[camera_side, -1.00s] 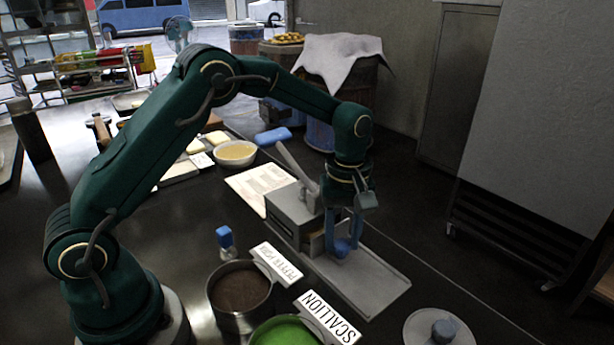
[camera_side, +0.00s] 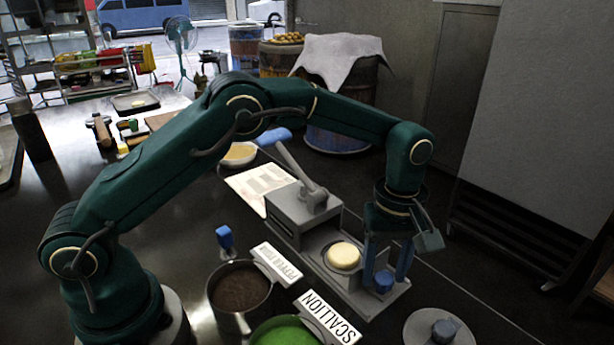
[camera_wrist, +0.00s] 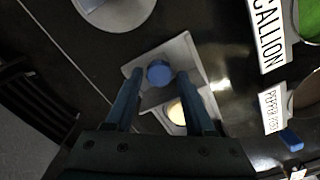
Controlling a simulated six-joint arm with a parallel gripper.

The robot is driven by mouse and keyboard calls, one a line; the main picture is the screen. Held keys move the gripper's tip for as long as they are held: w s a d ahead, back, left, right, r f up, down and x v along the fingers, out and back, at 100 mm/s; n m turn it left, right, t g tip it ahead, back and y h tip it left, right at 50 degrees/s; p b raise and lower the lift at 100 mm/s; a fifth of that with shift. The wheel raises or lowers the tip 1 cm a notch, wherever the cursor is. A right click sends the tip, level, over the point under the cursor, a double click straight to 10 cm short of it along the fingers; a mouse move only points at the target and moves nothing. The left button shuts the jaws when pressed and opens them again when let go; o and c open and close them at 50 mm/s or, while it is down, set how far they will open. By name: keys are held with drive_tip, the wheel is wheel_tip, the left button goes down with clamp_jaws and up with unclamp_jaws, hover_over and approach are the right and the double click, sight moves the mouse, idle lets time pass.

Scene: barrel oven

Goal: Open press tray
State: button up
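The grey press (camera_side: 287,212) stands on the counter, its lever arm raised with a blue handle (camera_side: 274,136). Its tray is slid out along the base (camera_side: 362,306) and carries a round pale dough piece (camera_side: 344,256), which also shows partly in the wrist view (camera_wrist: 176,112). The tray's blue knob (camera_side: 383,283) is at the outer end of the base. My gripper (camera_side: 386,274) points down with one finger on each side of the knob. In the wrist view, gaps show between the fingers and the knob (camera_wrist: 159,72). The dough is partly hidden by a finger there.
Pots of brown filling (camera_side: 240,288) and green scallion (camera_side: 285,332) stand in front with label cards. A round grey lidlike piece (camera_side: 438,328) lies at right. A printed sheet (camera_side: 258,185) and a bowl (camera_side: 238,154) lie behind the press.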

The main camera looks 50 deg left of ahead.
drive_tip(key=shift+r, duration=2.55)
drive_tip(key=s+a+r+t, duration=0.2)
drive_tip(key=s+a+r, duration=0.15)
drive_tip(key=r, duration=0.35)
drive_tip(key=s+a+r+t, duration=0.2)
drive_tip(key=s+a+r, duration=0.15)
drive_tip(key=r, duration=0.35)
drive_tip(key=s+a+f+m, duration=0.2)
drive_tip(key=s+f+m, duration=0.1)
drive_tip(key=s+m, duration=0.2)
drive_tip(key=s+a+f+m+t, duration=0.1)
drive_tip(key=s+a+f+m, duration=0.1)
drive_tip(key=s+m, duration=0.4)
drive_tip(key=shift+s+a+f+t, duration=0.3)
drive_tip(key=shift+s+f, duration=0.05)
drive_tip(key=shift+f, duration=0.45)
